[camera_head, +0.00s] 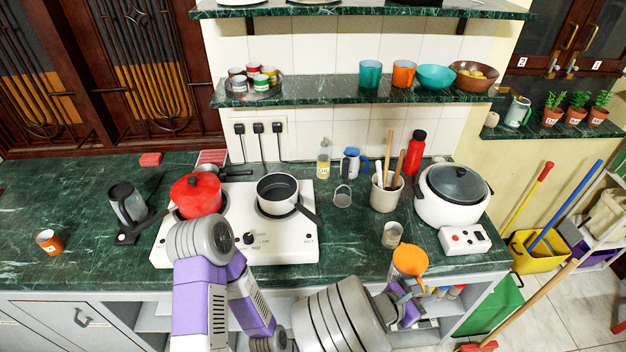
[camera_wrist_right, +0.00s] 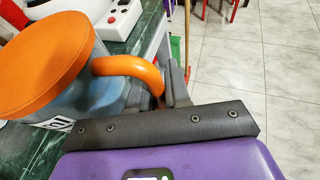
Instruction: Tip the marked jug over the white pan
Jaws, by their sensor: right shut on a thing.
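The marked jug (camera_head: 410,261) has an orange lid and sits at the counter's front edge in the head view. In the right wrist view the jug (camera_wrist_right: 45,60) shows a grey-blue body, an orange handle and a partly hidden white label. My right gripper (camera_head: 400,294) is shut on the handle; it also shows in the right wrist view (camera_wrist_right: 166,92). The jug looks roughly upright. The white pan (camera_head: 277,188), with a dark inside and black handle, stands on the right burner, left of and behind the jug. My left gripper is not visible; only left arm links show.
A red pot (camera_head: 195,196) stands on the left burner of the white stove (camera_head: 285,245). A small can (camera_head: 391,235), a utensil crock (camera_head: 386,194) and a rice cooker (camera_head: 453,194) stand behind the jug. A glass (camera_head: 342,196) is right of the pan.

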